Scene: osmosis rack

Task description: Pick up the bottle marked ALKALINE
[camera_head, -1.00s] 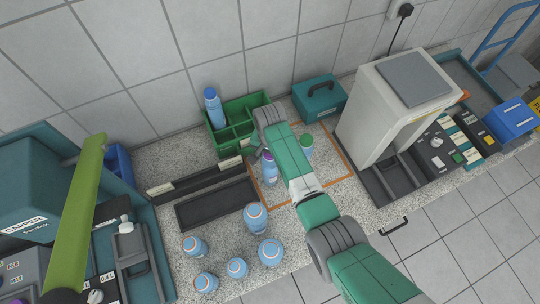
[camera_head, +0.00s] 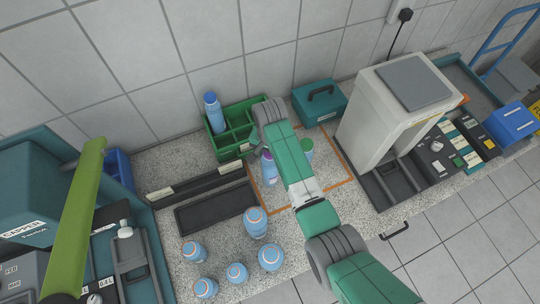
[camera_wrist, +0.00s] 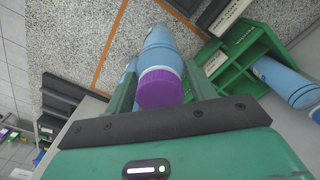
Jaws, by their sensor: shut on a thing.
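A blue bottle with a purple cap (camera_wrist: 160,88) is between the fingers of my gripper (camera_wrist: 163,80) in the wrist view. My gripper is shut on it, one finger on each side below the cap. In the head view this purple-capped bottle (camera_head: 269,170) shows just left of my arm, inside the orange outline on the speckled counter. I cannot tell whether its base touches the counter. No ALKALINE mark can be read on it.
A green divided caddy (camera_head: 236,133) holds a blue bottle (camera_head: 213,111) at the back. Several blue bottles (camera_head: 255,222) stand at the front left, near a dark tray (camera_head: 215,208). A teal box (camera_head: 318,100) and a grey machine (camera_head: 385,108) stand to the right.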

